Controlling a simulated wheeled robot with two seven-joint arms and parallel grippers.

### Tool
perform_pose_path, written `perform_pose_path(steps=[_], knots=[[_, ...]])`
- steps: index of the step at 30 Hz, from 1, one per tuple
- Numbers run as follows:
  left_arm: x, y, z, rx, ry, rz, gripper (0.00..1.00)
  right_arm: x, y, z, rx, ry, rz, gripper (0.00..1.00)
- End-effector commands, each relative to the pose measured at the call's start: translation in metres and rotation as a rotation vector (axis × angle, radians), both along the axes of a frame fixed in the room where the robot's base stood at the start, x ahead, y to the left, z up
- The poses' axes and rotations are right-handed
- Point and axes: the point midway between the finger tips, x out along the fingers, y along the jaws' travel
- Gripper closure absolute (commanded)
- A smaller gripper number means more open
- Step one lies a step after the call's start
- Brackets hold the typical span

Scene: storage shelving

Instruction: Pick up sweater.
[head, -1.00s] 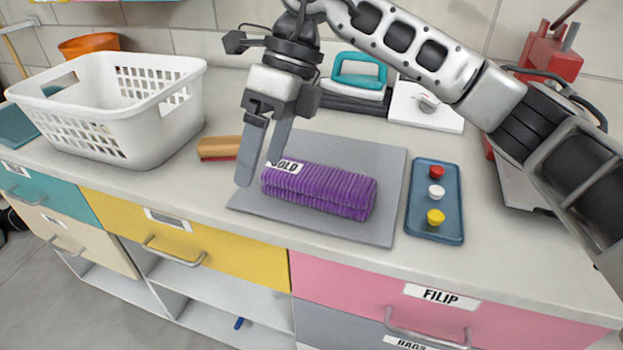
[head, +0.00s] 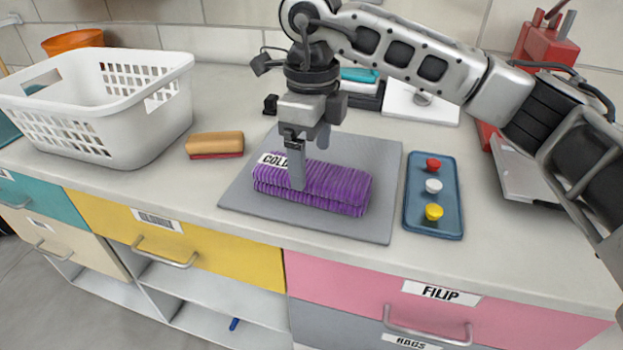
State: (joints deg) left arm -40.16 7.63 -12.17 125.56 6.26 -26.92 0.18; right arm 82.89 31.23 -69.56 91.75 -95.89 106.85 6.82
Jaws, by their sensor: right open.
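The sweater is a folded purple ribbed bundle (head: 335,187) with a white "COLD" label at its left end. It lies on a grey mat (head: 375,232) on the counter. My right gripper (head: 308,165) points down over the left half of the sweater, near the label. One finger shows in front of the sweater's near side; the other is partly hidden behind, toward the far side. The jaws are open. I cannot tell whether a finger touches the cloth. My left gripper is out of view.
A white laundry basket (head: 150,135) stands at the left, with a wood-handled brush (head: 214,142) beside it. A blue tray (head: 447,220) with red, white and yellow buttons lies right of the mat. An iron, partly hidden, and a red object (head: 550,40) stand behind.

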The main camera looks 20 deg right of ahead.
Motion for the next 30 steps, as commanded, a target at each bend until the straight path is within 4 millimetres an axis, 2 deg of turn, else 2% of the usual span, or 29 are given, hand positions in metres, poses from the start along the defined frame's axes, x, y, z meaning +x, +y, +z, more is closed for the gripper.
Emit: perform_pose_path(steps=[9, 13, 19, 20, 25, 26, 30], knots=[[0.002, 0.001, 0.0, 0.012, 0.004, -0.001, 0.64, 0.003, -0.001, -0.043, 0.0, 0.004, -0.001, 0.15], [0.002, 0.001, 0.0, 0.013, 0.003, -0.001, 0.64, 0.003, -0.001, -0.051, 0.001, 0.001, 0.0, 0.15], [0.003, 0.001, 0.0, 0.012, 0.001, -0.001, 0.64, 0.003, -0.001, -0.051, 0.001, 0.001, 0.0, 0.15], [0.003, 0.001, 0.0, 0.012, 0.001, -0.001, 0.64, 0.003, -0.001, -0.051, 0.001, 0.001, 0.0, 0.2], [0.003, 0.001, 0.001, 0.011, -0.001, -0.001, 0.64, 0.003, -0.001, -0.051, 0.001, 0.001, 0.0, 0.67], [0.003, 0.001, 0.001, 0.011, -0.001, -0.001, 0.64, 0.003, -0.001, -0.051, 0.001, 0.001, 0.0, 0.71], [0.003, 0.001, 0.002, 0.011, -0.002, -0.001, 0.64, 0.004, -0.001, -0.05, 0.002, -0.001, 0.0, 0.7]])
